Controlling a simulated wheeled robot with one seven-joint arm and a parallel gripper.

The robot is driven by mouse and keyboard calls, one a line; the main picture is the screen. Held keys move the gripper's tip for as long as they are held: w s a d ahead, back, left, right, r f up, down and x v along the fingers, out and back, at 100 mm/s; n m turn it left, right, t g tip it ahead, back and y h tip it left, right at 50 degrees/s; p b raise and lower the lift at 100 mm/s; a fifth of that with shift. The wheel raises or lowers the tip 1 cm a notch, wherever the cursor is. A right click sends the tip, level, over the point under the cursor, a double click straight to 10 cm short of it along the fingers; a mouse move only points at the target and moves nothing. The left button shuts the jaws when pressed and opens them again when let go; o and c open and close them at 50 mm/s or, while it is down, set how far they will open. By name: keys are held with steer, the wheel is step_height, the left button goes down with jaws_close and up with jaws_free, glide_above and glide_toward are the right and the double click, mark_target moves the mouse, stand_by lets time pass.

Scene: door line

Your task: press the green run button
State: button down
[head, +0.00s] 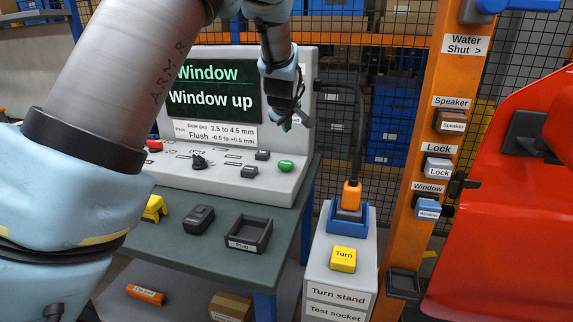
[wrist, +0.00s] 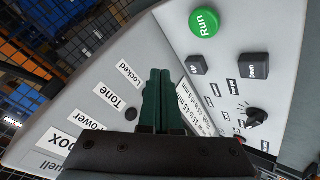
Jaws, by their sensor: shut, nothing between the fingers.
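The green run button (head: 286,166) sits at the right end of the sloped console panel (head: 225,183). In the wrist view the round green button (wrist: 204,22) reads "Run" and lies ahead and to the right of the fingertips. My gripper (head: 287,126) hangs in front of the console's upright face, above the button in the head view and apart from it. In the wrist view its two dark green fingers (wrist: 160,73) are together with nothing between them. The button is in full view in both pictures.
Beside the button are the dark Up (wrist: 196,65) and Down (wrist: 254,67) keys and a black knob (wrist: 257,118). A screen (head: 213,95) reads "Window up". An orange plug (head: 352,195) with a cable stands right of the console, near the orange post (head: 420,130) and a red door (head: 510,220).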

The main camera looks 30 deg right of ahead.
mark_target(287, 165)
steer(key=shift+f+b, duration=3)
steer(key=shift+f, duration=1.4)
steer(key=shift+f, duration=0.1)
steer(key=shift+f+b, duration=0.3)
steer(key=shift+f+b, duration=0.35)
steer(key=shift+f, duration=0.2)
steer(key=shift+r, duration=0.1)
steer(key=shift+r+p, duration=0.7)
steer(key=shift+r, duration=0.15)
steer(key=shift+r, duration=0.15)
steer(key=shift+r+p, duration=1.8)
steer(key=shift+r, duration=0.55)
